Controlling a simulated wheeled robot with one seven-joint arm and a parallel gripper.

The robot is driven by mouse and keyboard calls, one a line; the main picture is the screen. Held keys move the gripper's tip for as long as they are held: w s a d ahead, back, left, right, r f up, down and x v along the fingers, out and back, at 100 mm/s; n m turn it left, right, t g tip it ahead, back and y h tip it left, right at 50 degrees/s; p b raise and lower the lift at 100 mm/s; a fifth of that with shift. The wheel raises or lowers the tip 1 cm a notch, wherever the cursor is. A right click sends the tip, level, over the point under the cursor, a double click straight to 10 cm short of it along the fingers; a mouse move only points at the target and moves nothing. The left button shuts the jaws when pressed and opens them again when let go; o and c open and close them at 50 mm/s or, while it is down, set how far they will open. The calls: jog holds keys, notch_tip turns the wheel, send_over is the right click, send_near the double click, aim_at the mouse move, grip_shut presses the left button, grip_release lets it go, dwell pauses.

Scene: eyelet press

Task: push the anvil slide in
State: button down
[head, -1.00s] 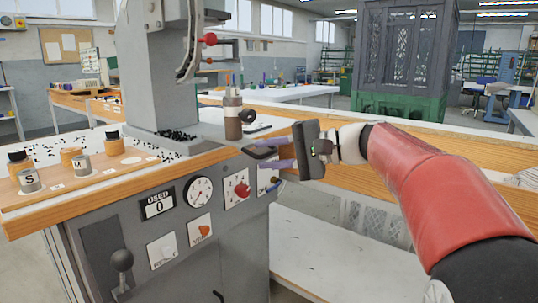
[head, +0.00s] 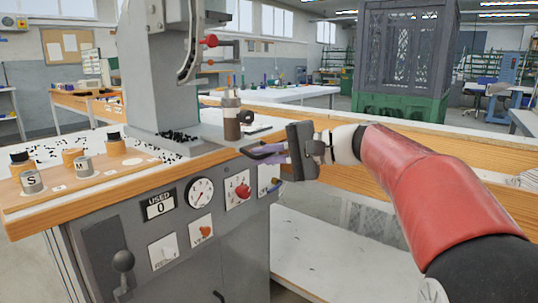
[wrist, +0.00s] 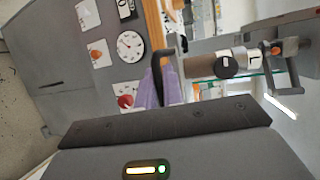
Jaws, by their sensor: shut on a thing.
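The anvil slide's dark handle (head: 262,149) sticks out at the right end of the press bench, beside the brown cylinder with a black side knob (head: 231,120). My gripper (head: 272,153) has its purple fingers shut on this handle, reaching it from the right. In the wrist view the dark loop of the handle (wrist: 168,66) shows at the tips of the purple fingers (wrist: 162,86). The cylinder (wrist: 203,67) shows to the right of the handle there. The fingers hide part of the handle, and I cannot tell how far the slide is out.
The press column (head: 160,70) stands behind the cylinder. The front panel has a gauge (head: 200,192), a red knob (head: 242,190) and a lever (head: 122,262). Marked pots (head: 32,182) stand on the wooden ledge at left. A wooden rail (head: 330,128) runs behind my arm.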

aim_at(259, 140)
jog(key=w+a+p, duration=0.1)
jog(key=w+a, duration=0.1)
jog(key=a, duration=0.1)
jog(key=w+a+p, duration=0.1)
jog(key=w+a, duration=0.1)
jog(key=a, duration=0.1)
jog(key=w+a+p, duration=0.1)
jog(key=w+a, duration=0.1)
jog(key=w, duration=0.1)
jog(key=shift+a, duration=0.4)
jog(key=shift+r, duration=0.1)
jog(key=c, duration=1.5)
grip_release()
jog(key=shift+a, duration=0.1)
jog(key=shift+c, duration=0.2)
jog(key=v, duration=0.7)
jog(key=shift+s+d, duration=0.1)
jog(key=shift+d, duration=0.35)
jog(key=shift+f, duration=0.2)
